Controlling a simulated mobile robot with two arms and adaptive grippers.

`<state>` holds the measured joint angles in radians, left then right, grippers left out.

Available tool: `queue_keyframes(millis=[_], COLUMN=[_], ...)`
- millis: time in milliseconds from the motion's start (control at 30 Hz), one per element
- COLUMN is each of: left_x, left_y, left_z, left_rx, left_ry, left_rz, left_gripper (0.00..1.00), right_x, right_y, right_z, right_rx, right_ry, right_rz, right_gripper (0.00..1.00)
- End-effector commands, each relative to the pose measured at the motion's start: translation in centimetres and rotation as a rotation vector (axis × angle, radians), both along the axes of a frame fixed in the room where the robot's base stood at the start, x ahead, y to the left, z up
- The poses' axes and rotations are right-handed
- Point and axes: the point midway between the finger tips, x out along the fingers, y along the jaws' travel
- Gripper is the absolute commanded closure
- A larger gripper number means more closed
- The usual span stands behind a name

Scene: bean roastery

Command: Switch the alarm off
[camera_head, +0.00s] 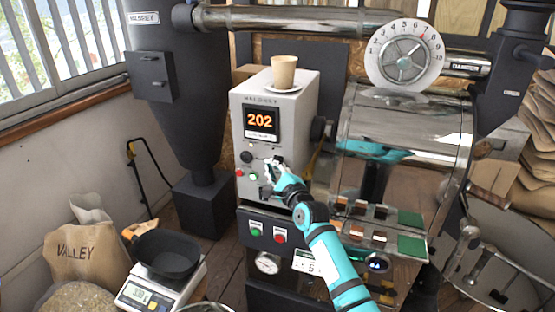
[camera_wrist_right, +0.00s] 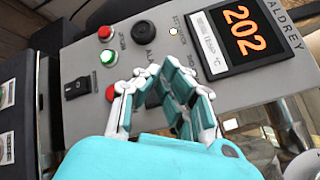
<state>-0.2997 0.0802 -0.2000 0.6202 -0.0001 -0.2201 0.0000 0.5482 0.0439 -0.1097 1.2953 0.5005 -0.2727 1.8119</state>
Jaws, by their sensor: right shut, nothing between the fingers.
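The grey control box (camera_head: 283,109) stands on the roaster with its orange "202" display (camera_head: 262,122) lit. My right gripper (camera_head: 272,165) is shut and empty in front of the panel, below the display. A small yellowish lamp (camera_wrist_right: 173,31) is lit near the display. My left gripper is out of view.
Near the knob are a red button (camera_wrist_right: 105,33), a lit green button (camera_wrist_right: 109,57), another black knob (camera_wrist_right: 143,27) and a black switch (camera_wrist_right: 77,88). A paper cup (camera_head: 284,72) stands on a saucer on top of the box. The roaster drum (camera_head: 405,125) is close on the right.

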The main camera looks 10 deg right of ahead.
Motion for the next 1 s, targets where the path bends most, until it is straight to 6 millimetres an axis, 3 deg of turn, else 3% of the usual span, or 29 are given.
queue_keyframes(millis=[400, 800, 1000], left_x=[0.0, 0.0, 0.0], left_y=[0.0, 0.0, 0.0], left_z=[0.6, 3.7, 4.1], left_rx=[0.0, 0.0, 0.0], left_ry=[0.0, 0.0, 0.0], left_rz=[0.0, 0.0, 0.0], left_gripper=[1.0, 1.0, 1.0], right_x=[-0.5, -3.6, -4.4], right_y=[0.3, 2.5, 2.9], right_z=[0.1, -0.2, -0.5], right_rx=[0.001, 0.002, 0.0], right_ry=[0.0, 0.001, -0.001], right_rz=[0.0, 0.001, -0.001], right_gripper=[1.0, 1.0, 1.0])
